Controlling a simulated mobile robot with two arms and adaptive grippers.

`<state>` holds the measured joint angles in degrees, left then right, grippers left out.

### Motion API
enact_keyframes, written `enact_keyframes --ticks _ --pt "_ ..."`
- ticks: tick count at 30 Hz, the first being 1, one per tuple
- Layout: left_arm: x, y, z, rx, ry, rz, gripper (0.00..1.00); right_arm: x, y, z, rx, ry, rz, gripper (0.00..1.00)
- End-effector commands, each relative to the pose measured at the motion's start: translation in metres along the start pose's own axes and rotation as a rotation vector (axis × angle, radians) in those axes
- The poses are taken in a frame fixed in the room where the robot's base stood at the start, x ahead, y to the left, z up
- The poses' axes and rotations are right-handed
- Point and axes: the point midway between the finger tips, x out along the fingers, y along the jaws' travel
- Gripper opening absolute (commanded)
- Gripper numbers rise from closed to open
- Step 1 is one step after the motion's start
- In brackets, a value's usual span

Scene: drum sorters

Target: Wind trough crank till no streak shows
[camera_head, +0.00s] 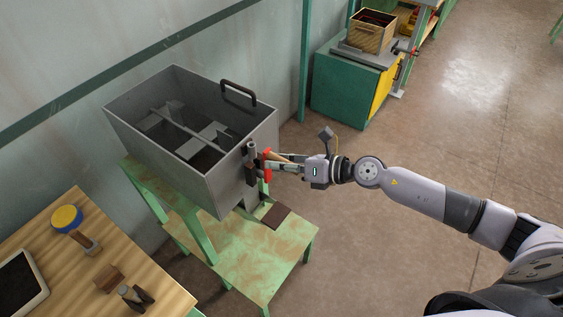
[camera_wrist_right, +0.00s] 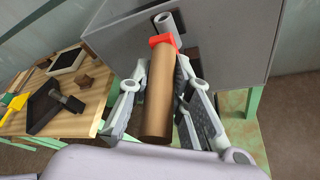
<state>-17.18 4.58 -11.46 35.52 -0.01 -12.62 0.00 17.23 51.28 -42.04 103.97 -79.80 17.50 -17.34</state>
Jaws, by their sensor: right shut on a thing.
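The trough (camera_head: 193,166) is an open grey metal box on a green stand, with flat paddles (camera_head: 208,135) on a shaft inside. The dark contents at its bottom are partly hidden by paddles and walls; I cannot make out a streak. The crank is on its right end, with a red piece (camera_head: 266,165) and a brown wooden handle (camera_wrist_right: 159,95). My right gripper (camera_head: 277,166) is shut on this handle, its fingers on both sides of the wood in the right wrist view (camera_wrist_right: 160,92). My left gripper is not in view.
A wooden table (camera_head: 150,285) at lower left holds a tablet (camera_head: 20,283), a yellow-and-blue-topped tool (camera_head: 67,219) and small blocks. A green shelf (camera_head: 262,262) lies below the trough. A green cabinet (camera_head: 338,92) with a wooden crate (camera_head: 372,33) stands behind. The floor at right is clear.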

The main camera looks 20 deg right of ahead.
Motion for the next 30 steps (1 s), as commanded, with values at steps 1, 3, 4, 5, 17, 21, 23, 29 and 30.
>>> enact_keyframes --ticks 1,3,4,5,17,21,23,29,30 --pt "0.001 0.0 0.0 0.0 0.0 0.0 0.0 0.003 0.003 -0.008 0.009 0.016 0.009 0.0" --pt "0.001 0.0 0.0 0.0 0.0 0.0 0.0 0.003 0.003 -0.009 0.009 0.016 0.008 0.0" --pt "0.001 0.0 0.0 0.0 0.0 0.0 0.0 0.003 0.002 -0.009 0.009 0.017 0.008 0.0" --pt "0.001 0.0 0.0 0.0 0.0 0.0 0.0 0.003 0.002 -0.009 0.009 0.017 0.008 0.0" --pt "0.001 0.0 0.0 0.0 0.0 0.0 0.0 0.001 0.0 -0.006 0.005 0.01 0.003 0.4" --pt "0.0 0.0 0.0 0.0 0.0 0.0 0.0 0.001 0.0 -0.004 0.003 0.008 0.001 0.4" --pt "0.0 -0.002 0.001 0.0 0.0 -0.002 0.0 0.0 -0.001 -0.004 0.003 0.008 0.0 0.4" --pt "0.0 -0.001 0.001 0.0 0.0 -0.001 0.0 -0.018 -0.002 -0.005 0.004 0.009 -0.003 0.4" --pt "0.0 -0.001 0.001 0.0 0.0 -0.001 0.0 -0.025 -0.002 -0.005 0.004 0.011 -0.004 0.4"
